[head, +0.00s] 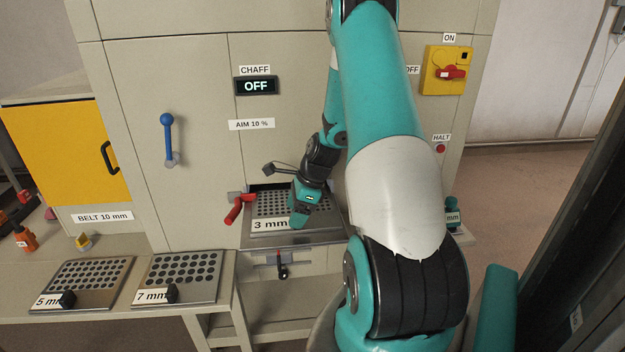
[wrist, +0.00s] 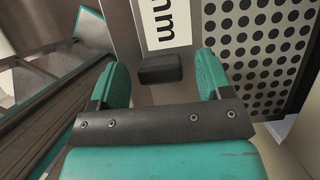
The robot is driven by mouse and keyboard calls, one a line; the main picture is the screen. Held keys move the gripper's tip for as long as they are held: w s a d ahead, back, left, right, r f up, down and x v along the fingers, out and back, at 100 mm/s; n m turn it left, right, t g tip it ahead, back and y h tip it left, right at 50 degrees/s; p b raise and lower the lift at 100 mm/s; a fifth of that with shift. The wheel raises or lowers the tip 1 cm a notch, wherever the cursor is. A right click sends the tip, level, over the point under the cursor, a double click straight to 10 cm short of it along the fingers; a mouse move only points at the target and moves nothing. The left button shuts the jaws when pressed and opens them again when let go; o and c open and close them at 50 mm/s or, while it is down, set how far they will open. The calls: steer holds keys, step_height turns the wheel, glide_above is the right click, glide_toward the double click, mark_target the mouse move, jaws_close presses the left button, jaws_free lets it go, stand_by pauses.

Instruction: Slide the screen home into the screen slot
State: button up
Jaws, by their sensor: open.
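The 3 mm screen (head: 265,207), a grey plate with round holes, lies flat at the dark screen slot (head: 262,187) in the machine front. Its front part sticks out over the ledge below the slot. My gripper (head: 301,221) is above the screen's front edge, right of the "3 mm" label. In the wrist view, my gripper (wrist: 165,80) is open, with teal fingers on both sides of the screen's black knob (wrist: 160,68). Gaps show between knob and fingers. The screen's perforated part (wrist: 258,45) is at the right. In the head view, my gripper hides the knob.
A red handle (head: 235,209) stands at the slot's left side. A black-knobbed lever (head: 282,269) hangs below the ledge. The 5 mm screen (head: 92,276) and 7 mm screen (head: 185,268) lie on the left bench. The chaff display (head: 256,86) reads OFF.

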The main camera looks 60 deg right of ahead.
steer(key=b+v, duration=0.3)
steer(key=v, duration=1.3)
steer(key=w+a+r+n+g, duration=0.1)
steer(key=w+a+r+n, duration=0.1)
steer(key=a+n, duration=0.9)
steer(key=w+a+r+n+g, duration=0.1)
steer(key=a+n, duration=0.6)
steer(key=a, duration=0.9)
steer(key=s+a+f+n+g+y+b, duration=0.1)
steer(key=s+a+f+n+b, duration=0.1)
steer(key=s+a+n, duration=1.1)
steer(key=a+n, duration=0.2)
steer(key=n, duration=0.2)
steer(key=shift+a+b, duration=0.35)
steer(key=shift+a, duration=0.05)
steer(key=shift+s, duration=0.15)
steer(key=shift+c, duration=0.5)
